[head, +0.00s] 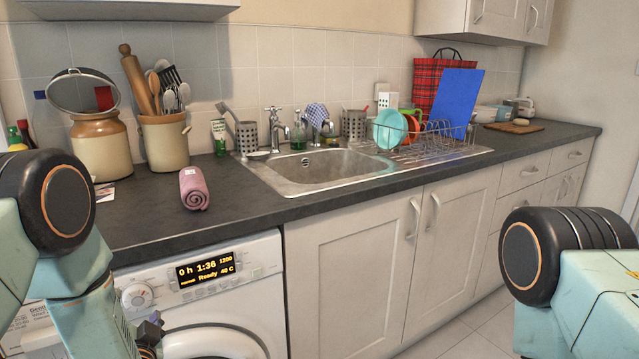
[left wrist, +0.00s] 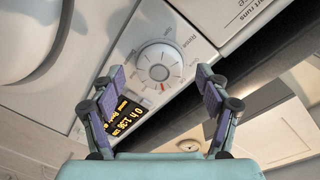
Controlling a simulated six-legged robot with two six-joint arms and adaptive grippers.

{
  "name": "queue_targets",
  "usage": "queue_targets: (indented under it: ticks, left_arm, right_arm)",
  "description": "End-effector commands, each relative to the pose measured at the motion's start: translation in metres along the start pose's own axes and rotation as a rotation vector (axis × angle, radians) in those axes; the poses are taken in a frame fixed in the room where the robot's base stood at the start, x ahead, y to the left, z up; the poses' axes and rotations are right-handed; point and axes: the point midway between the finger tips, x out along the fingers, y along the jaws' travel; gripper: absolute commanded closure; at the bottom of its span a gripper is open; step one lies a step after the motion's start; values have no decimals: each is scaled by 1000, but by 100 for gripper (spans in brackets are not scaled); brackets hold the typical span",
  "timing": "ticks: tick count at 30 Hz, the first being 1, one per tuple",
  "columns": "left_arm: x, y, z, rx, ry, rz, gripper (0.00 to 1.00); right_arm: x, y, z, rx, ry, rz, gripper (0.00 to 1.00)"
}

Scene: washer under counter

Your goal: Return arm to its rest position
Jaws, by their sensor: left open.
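My left arm (head: 70,255) comes in from the left in the head view, with its gripper (head: 150,335) low in front of the washing machine (head: 250,290). In the left wrist view my left gripper (left wrist: 158,100) is open and empty, its two fingers apart. The washer's round dial (left wrist: 158,64) shows between and beyond the fingers. The lit display (left wrist: 124,117) lies behind the left finger and is partly covered. My right arm (head: 570,270) shows at the right of the head view. Its gripper is out of view.
A dark counter (head: 140,225) runs above the washer, with a rolled pink towel (head: 194,188) near its front edge. A sink (head: 320,170) and a dish rack (head: 430,145) stand farther right. Cupboard doors (head: 345,270) are closed. Some floor (head: 470,340) is clear between my arms.

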Motion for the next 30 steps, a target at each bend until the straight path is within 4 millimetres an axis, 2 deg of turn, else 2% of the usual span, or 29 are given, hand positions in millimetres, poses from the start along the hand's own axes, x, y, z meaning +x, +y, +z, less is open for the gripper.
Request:
queue_targets:
  ticks: [12, 22, 30]
  left_arm:
    - [-70, 2, 0, 4, 2, 5, 24]
    - [-107, 1, 0, 4, 3, 3, 24]
    - [-74, 0, 1, -4, -2, -3, 24]
  right_arm:
    - [0, 0, 0, 0, 0, 0, 60]
    - [0, 0, 0, 0, 0, 0, 60]
    - [0, 0, 0, 0, 0, 0, 60]
